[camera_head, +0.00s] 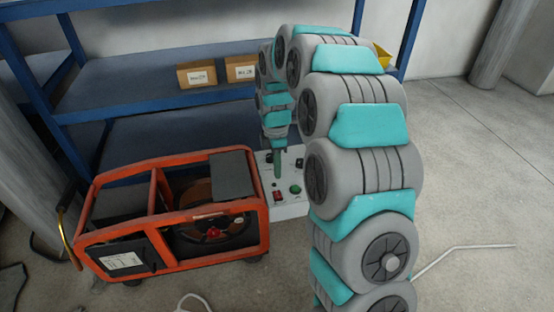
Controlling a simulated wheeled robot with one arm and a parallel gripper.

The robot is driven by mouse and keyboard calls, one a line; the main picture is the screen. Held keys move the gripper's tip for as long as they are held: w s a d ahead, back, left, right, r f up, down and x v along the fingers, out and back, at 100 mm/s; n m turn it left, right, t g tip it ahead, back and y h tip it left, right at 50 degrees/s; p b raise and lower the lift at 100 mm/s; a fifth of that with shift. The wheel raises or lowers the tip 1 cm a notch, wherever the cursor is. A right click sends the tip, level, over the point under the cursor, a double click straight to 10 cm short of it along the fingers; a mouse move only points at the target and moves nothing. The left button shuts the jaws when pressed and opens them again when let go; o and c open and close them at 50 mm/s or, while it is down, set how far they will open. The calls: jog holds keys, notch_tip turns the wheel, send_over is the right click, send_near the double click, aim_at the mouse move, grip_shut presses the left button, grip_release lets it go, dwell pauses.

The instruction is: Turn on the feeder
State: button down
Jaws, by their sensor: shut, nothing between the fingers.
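An orange-framed machine (262,226) with a reel inside stands on the floor at the left; it may be the feeder. A white control box (290,212) stands close against its right side. On its top are a red switch (277,196), a green round button (295,189) and a dark switch (299,163). My gripper (278,174) points down over the back part of this box, shut and empty. I cannot tell whether its tip touches the box. The gripper hides part of the panel, and my arm hides the box's right side.
A blue shelf rack (130,80) stands behind, with two cardboard boxes (197,75) on its middle shelf. A yellow item (382,57) shows behind my arm. A grey column (500,45) stands at the back right. The floor at the right is mostly clear, with a pale cable (460,248).

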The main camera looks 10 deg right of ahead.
aim_at(278, 197)
jog(key=f, duration=0.5)
jog(key=s+f, duration=0.1)
jog(key=f, duration=0.2)
jog(key=shift+f+p, duration=0.15)
jog(key=shift+p, duration=0.2)
jog(key=shift+s+f+t+b, duration=0.2)
jog(key=shift+f+t+b, duration=0.05)
jog(key=shift+t+b, duration=0.1)
jog(key=shift+w, duration=0.15)
jog(key=shift+w+d+r, duration=0.1)
jog(key=shift+w+r, duration=0.1)
jog(key=shift+w, duration=0.6)
